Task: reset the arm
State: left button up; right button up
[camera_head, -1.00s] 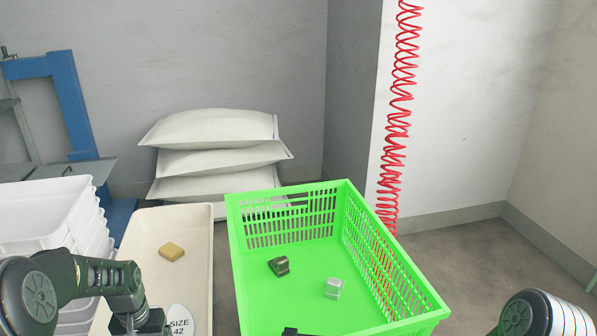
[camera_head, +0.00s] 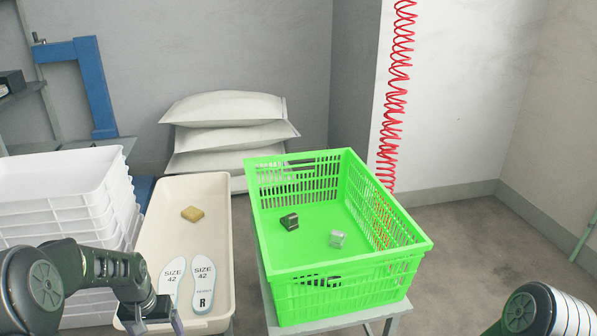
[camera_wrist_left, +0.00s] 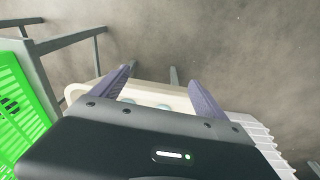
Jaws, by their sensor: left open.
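My left arm comes in from the left in the head view. Its gripper (camera_head: 158,312) is over the near end of the cream tray (camera_head: 224,250), beside two white insoles. The left insole (camera_head: 172,285) is marked SIZE 42 and is partly hidden by my gripper; the right insole (camera_head: 204,284) is marked SIZE 42 and R. In the left wrist view the two purple fingers (camera_wrist_left: 163,92) are spread with nothing between them. My right arm shows at the lower right, but its gripper is out of view.
A green basket (camera_head: 345,267) on a stand holds a dark block (camera_head: 289,221) and a clear block (camera_head: 337,239). A yellow block (camera_head: 192,213) lies in the tray. White stacked crates (camera_head: 62,215) stand left. Sacks (camera_head: 225,108) and a red coiled hose (camera_head: 396,75) are behind.

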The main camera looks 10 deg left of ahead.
pick_arm(q)
jog(key=s+d+f+t+h, duration=0.2)
jog(key=d+f, duration=0.9)
jog(key=d, duration=0.5)
jog(key=s+d+f+m+g+h, duration=0.1)
jog(key=s+d+f, duration=0.3)
jog(key=s+d, duration=0.5)
jog(key=s+d+f+g+h, duration=0.1)
jog(key=s+d+f+g, duration=0.15)
jog(key=s+d, duration=0.65)
notch_tip(320, 180, up, 23)
jog(key=s+a+t+p, duration=0.1)
jog(key=a+p, duration=0.1)
jog(key=p, duration=2.1)
jog(key=shift+s+p, duration=0.2)
jog(key=shift+p, duration=0.15)
